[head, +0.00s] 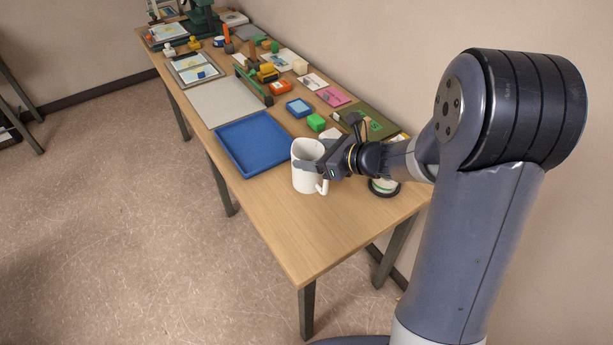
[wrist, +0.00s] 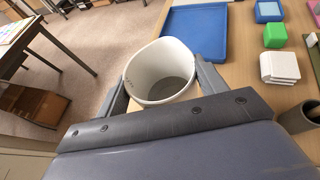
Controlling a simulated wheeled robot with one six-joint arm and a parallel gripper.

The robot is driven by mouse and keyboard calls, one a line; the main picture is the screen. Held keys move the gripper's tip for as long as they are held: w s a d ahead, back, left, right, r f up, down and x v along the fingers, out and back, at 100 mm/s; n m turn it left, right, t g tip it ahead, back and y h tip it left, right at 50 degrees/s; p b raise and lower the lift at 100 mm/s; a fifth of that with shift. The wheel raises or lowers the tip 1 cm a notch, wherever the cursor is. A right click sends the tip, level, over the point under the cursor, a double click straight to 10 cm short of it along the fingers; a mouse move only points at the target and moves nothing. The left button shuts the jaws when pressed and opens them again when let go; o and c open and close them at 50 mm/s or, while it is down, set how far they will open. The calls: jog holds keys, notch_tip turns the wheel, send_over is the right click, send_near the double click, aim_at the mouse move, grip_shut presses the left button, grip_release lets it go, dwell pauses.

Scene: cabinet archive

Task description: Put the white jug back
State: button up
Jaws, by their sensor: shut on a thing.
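The white jug (head: 305,178) is upright near the front left edge of the long wooden table, beside the blue tray. Its handle points toward the lower right in the head view. My gripper (head: 312,166) is shut on the jug, reaching in from the right. In the wrist view, the jug's open mouth (wrist: 160,70) faces the camera and its inside looks empty. The gripper's fingers (wrist: 165,85) lie on opposite sides of the jug. I cannot tell whether its base touches the table.
A blue tray (head: 255,145) lies just behind the jug. A green block (head: 316,122) and a blue box (head: 299,108) stand behind to the right. A dark-rimmed round item (head: 384,188) sits right of the jug. The table's near end (head: 320,235) is clear.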

jog(key=shift+f, duration=3)
jog(key=shift+f, duration=0.15)
jog(key=o, duration=1.6)
jog(key=b+v, duration=0.1)
jog(key=v, duration=1.1)
